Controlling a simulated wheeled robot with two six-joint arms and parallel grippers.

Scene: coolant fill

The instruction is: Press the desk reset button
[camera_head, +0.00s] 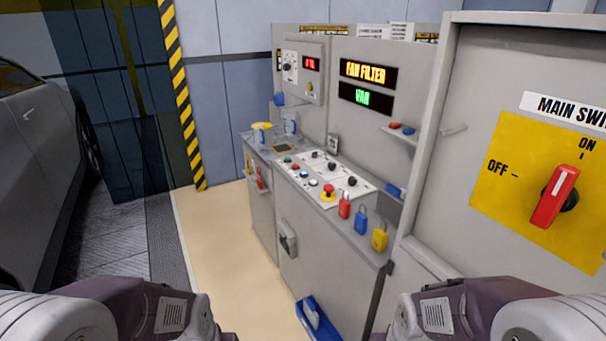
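The desk's sloped control panel (335,172) lies in the middle of the view. A column of small round buttons runs along its left side: a green one (287,160), a red one (295,166), a blue one (304,174) and a white one (313,182). Their labels are too small to read, so I cannot tell which is reset. A red mushroom button on a yellow base (328,192) sits at the panel's near end. Only links of my arms show at the bottom left and bottom right; both grippers are out of view.
Red, blue and yellow padlocks (361,220) stand along the desk's near edge. A cabinet with a red main switch (556,196), its handle nearer ON, stands at right. Lit signs (368,73) hang above the desk. A car (45,150) is at left; the floor between is clear.

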